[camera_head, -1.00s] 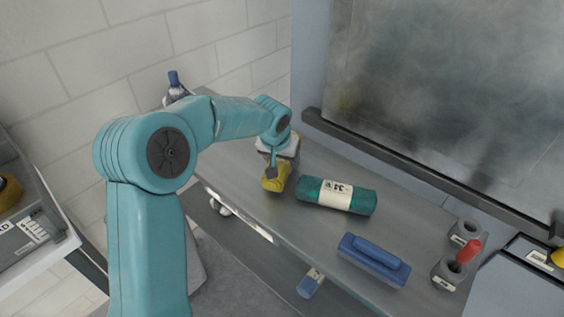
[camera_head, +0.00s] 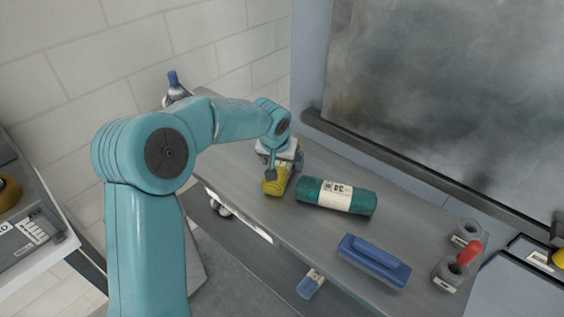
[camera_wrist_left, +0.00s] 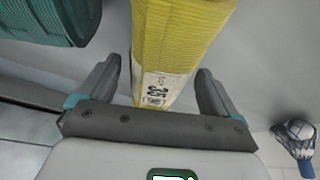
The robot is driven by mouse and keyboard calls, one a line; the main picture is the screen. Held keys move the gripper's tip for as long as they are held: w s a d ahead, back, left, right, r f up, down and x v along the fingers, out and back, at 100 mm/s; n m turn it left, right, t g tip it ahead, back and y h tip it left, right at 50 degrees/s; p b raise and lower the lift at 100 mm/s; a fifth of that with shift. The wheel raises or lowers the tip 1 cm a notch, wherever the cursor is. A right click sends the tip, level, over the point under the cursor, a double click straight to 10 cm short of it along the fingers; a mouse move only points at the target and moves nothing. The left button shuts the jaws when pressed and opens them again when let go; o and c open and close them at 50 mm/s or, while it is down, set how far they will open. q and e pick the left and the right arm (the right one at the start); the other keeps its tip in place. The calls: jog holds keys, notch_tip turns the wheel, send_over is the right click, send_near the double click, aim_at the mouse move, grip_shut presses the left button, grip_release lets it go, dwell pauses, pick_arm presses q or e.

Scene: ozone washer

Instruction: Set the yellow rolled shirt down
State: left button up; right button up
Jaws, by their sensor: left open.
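The yellow rolled shirt (camera_head: 275,184) lies on the grey metal table (camera_head: 245,165), left of a green rolled bundle. It also shows in the left wrist view (camera_wrist_left: 178,40), with a white printed label around it. My left gripper (camera_head: 272,172) is over the shirt. In the left wrist view the fingers of my left gripper (camera_wrist_left: 158,85) stand on either side of the shirt, with a gap on each side, so it is open. Part of the shirt is hidden behind the gripper in the head view. My right gripper is not in view.
The green roll (camera_head: 337,195) lies close on the right. A blue brush-like block (camera_head: 374,260) and two grey holders, one with a red item (camera_head: 469,252), stand farther right. A large dark panel (camera_head: 450,90) rises behind the table.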

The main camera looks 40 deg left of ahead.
pick_arm(q)
jog(key=v, duration=1.1)
jog(key=shift+s+r, duration=0.15)
